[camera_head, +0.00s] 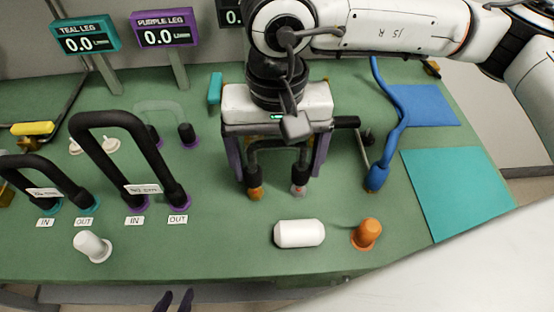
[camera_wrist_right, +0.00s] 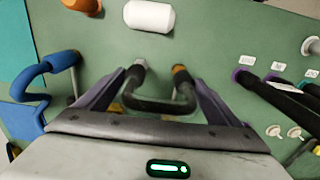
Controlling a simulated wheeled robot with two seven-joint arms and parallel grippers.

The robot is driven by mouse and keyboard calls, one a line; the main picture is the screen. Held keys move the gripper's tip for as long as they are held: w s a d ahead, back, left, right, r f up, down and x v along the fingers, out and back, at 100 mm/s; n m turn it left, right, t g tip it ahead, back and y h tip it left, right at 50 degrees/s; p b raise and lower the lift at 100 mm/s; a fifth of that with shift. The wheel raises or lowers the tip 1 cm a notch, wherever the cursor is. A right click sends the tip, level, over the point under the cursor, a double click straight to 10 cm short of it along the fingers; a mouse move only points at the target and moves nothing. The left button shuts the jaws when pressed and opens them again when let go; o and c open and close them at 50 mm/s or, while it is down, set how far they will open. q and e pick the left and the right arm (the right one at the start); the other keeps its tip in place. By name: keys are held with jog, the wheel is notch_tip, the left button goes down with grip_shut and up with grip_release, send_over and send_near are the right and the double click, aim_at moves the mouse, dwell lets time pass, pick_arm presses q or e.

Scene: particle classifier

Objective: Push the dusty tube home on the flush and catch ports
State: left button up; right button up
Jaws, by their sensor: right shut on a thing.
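The dusty tube (camera_head: 280,145) is a dark U-shaped tube with its legs pointing down. It also shows in the right wrist view (camera_wrist_right: 160,105). My right gripper (camera_head: 277,170) is shut on it, a purple finger on either side. One leg ends at an orange port (camera_head: 255,192), the other at a pale grey port with a red spot (camera_head: 298,189). I cannot tell how far the ends are seated. The ports also show in the right wrist view, orange (camera_wrist_right: 180,71) and grey (camera_wrist_right: 138,68). My left gripper (camera_head: 175,300) shows only dark fingertips, apart and empty, below the bench's front edge.
A white capsule (camera_head: 299,233) and an orange plug (camera_head: 366,234) lie in front. Black tubes (camera_head: 120,125) stand left on IN and OUT ports, behind a white plug (camera_head: 92,246).

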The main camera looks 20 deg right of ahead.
aim_at(277, 139)
pick_arm(q)
jog(key=shift+f+b, duration=2)
jog(key=shift+f, duration=0.1)
pick_arm(e)
jog(key=shift+f, duration=1.75)
jog(key=o, duration=1)
pick_arm(q)
jog(key=r, duration=0.2)
jog(key=d+r, duration=0.1)
jog(key=shift+w+p, duration=0.3)
jog(key=shift+p, duration=0.05)
pick_arm(e)
notch_tip(277, 139, up, 10)
jog(key=shift+r, duration=0.2)
